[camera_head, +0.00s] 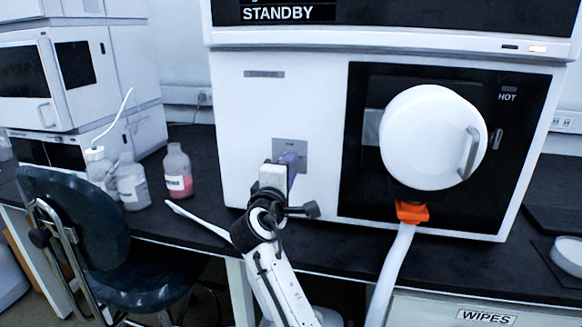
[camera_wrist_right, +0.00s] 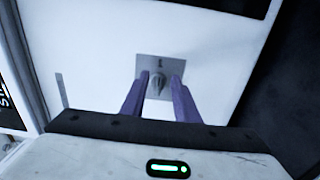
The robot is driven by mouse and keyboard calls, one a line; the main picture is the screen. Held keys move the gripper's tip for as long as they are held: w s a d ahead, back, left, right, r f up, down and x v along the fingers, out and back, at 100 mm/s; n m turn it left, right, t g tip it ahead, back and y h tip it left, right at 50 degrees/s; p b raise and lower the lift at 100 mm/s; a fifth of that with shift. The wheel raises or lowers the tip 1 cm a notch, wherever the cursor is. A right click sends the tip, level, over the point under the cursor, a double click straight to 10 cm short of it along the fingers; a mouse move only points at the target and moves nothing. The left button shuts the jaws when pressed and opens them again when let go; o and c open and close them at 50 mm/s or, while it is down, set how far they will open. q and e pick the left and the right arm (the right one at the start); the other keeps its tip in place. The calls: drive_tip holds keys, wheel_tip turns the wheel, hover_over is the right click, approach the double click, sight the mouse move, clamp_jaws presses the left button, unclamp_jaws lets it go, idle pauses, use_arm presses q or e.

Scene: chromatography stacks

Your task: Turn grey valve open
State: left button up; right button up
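The grey valve is a small knob (camera_wrist_right: 158,86) on a square grey plate (camera_head: 301,152) low on the white front panel of the instrument. The plate also shows in the right wrist view (camera_wrist_right: 160,65). My right gripper (camera_head: 291,160) is at the plate, and its purple fingers hide the knob in the head view. In the right wrist view the right gripper (camera_wrist_right: 161,83) is open, with one finger on each side of the knob. Some space shows between the fingers and the knob; I cannot tell how deep they reach.
The instrument (camera_head: 265,100) reads STANDBY and has a round white door (camera_head: 425,135) marked HOT on a black panel, right of the valve. Bottles (camera_head: 178,170) and a dark chair (camera_head: 80,235) stand to the left.

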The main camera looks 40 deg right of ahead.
drive_tip(key=v, duration=0.9)
